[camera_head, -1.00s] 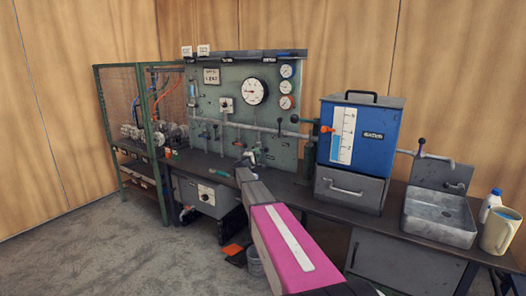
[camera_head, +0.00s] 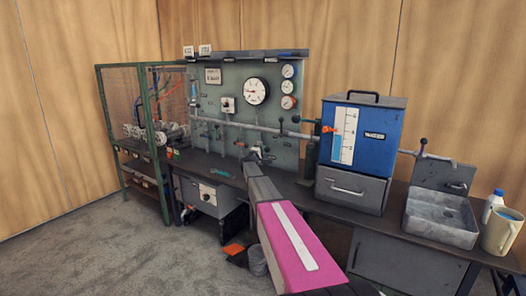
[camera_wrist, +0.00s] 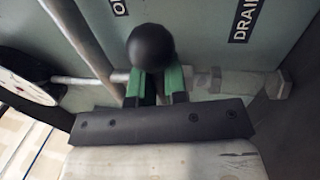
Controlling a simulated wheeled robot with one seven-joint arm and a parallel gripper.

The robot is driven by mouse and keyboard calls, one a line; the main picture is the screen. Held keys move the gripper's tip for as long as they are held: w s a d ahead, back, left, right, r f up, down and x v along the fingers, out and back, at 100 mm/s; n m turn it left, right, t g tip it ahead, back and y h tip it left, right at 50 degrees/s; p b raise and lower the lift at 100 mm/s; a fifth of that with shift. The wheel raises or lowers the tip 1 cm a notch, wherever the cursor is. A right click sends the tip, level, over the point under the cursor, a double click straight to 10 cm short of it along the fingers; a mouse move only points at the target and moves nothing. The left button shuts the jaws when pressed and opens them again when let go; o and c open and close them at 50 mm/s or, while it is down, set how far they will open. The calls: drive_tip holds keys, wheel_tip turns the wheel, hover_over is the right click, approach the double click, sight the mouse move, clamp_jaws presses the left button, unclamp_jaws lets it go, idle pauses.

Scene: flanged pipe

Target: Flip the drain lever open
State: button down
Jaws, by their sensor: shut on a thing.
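The drain lever's round black knob (camera_wrist: 151,47) shows in the wrist view, in front of a grey-green panel with a label reading "DRAIN" (camera_wrist: 243,18) to its right. My gripper (camera_wrist: 154,82), with green finger pads, is shut on the lever just below the knob. The lever's shaft is mostly hidden by the fingers and the knob. In the head view my gripper (camera_head: 254,153) is at the lower part of the upright panel (camera_head: 225,85), and the lever there is too small and covered to make out.
A grey pipe (camera_wrist: 215,83) runs behind my fingers, and a round white dial (camera_wrist: 25,82) is at the left. In the head view, a blue tank (camera_head: 378,135) stands on the bench to the right, a sink (camera_head: 440,218) beyond it, and a mesh cage (camera_head: 127,95) at the left.

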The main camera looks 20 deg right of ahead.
sight(261, 143)
drive_tip(key=shift+s, duration=0.1)
wheel_tip(261, 143, up, 2)
drive_tip(key=n, duration=0.4)
drive_tip(key=shift+n+t+y, duration=0.3)
drive_tip(key=shift+t, duration=0.1)
drive_tip(key=shift+w+a+r+n+t+y, duration=0.15)
drive_tip(key=shift+w+r+n+y, duration=0.15)
drive_tip(key=shift+n, duration=0.65)
drive_tip(key=shift+w+a+r+n+t+y, duration=0.15)
drive_tip(key=shift+r+n, duration=0.2)
drive_tip(key=shift+n, duration=0.55)
drive_tip(key=shift+w+a+r+n+y, duration=0.15)
drive_tip(key=shift+w+r+n+y, duration=0.15)
drive_tip(key=shift+n, duration=0.65)
drive_tip(key=shift+s, duration=0.1)
drive_tip(key=c, duration=1.2)
unclamp_jaws()
drive_tip(key=shift+r, duration=0.1)
drive_tip(key=shift+o, duration=0.2)
drive_tip(key=shift+a, duration=0.15)
drive_tip(key=v, duration=1)
drive_tip(key=shift+s, duration=0.25)
